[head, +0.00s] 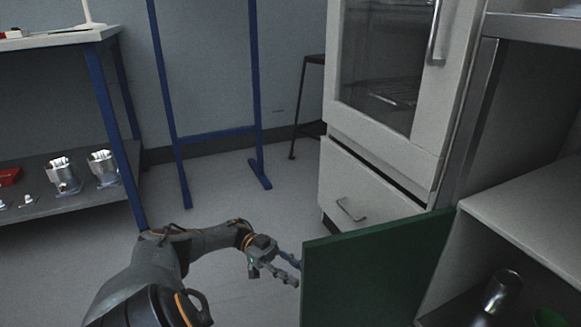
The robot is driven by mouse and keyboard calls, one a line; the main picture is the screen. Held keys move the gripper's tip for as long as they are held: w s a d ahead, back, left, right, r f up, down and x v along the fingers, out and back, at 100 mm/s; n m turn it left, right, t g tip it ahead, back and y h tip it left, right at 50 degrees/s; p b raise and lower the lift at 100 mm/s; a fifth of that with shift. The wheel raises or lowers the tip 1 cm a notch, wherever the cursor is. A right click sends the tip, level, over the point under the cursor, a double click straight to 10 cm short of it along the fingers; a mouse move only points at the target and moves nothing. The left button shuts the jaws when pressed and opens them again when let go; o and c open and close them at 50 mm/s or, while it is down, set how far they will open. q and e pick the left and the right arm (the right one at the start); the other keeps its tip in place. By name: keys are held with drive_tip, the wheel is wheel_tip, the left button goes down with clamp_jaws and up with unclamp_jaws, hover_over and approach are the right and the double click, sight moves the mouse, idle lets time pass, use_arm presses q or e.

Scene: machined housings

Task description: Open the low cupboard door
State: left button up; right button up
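The green low cupboard door (375,270) stands swung out from the cupboard (520,215) at the right, and the inside of the cupboard shows. My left gripper (296,272) is just left of the door's free edge, with its two fingers apart and pointing toward the door. I see nothing between the fingers. I cannot tell whether a fingertip touches the door. No handle shows on the visible face of the door. My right gripper is not in view.
A metal cylinder (501,291) and a green object (547,317) are inside the cupboard. A white cabinet (375,185) with a drawer stands behind the door. A blue-legged bench (100,85) with housings (62,174) on its lower shelf is at left. The floor between is clear.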

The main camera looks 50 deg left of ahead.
use_arm(q)
drive_tip(key=shift+v, duration=0.85)
drive_tip(key=shift+s, duration=0.1)
